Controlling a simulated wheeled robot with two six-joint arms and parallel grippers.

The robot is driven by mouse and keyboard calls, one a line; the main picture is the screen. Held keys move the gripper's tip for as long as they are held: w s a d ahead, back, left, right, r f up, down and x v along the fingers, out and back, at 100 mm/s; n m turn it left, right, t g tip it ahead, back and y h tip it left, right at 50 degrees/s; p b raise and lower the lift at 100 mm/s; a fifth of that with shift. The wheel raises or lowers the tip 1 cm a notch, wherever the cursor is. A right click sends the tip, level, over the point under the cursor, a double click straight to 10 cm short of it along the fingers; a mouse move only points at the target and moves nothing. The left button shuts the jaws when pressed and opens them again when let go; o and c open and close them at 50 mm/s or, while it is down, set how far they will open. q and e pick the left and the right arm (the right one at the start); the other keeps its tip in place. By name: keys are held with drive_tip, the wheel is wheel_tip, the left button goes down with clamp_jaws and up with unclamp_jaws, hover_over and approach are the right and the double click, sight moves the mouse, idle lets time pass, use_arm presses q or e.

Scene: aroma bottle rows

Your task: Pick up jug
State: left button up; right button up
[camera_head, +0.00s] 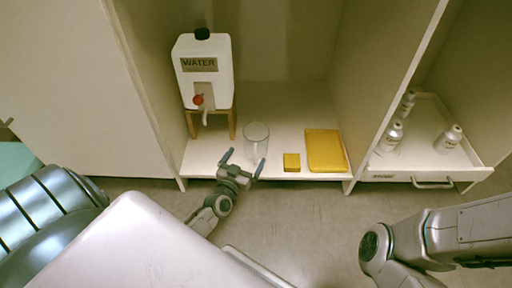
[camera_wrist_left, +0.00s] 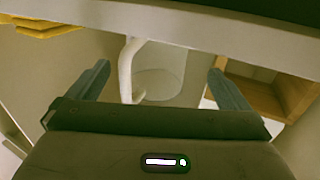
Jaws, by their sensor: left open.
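The jug (camera_head: 256,140) is clear glass and stands upright on the low shelf of the open cabinet, right of the water container. In the left wrist view the jug (camera_wrist_left: 165,72) shows beyond and between my fingers, with its pale handle (camera_wrist_left: 127,68) toward me, nearer the left finger. My left gripper (camera_head: 243,162) is open and empty at the shelf's front edge, just in front of the jug. Its two fingers also show in the left wrist view (camera_wrist_left: 160,78). I cannot tell whether they touch the jug. My right arm shows at the lower right, its gripper out of view.
A white water container (camera_head: 204,78) with a red tap sits on a wooden stand (camera_head: 232,124). A small yellow block (camera_head: 291,162) and a yellow slab (camera_head: 325,150) lie right of the jug. A drawer (camera_head: 420,176) with several bottles is open at the right.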

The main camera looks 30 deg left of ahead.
sight(251, 151)
use_arm(q)
drive_tip(key=w+b, duration=0.1)
drive_tip(key=w, duration=0.3)
drive_tip(key=shift+w+a+f+b, duration=0.15)
drive_tip(key=shift+w+b, duration=0.15)
drive_tip(key=shift+b, duration=0.1)
drive_tip(key=shift+w, duration=0.3)
drive_tip(key=shift+c, duration=0.2)
drive_tip(key=c, duration=1.1)
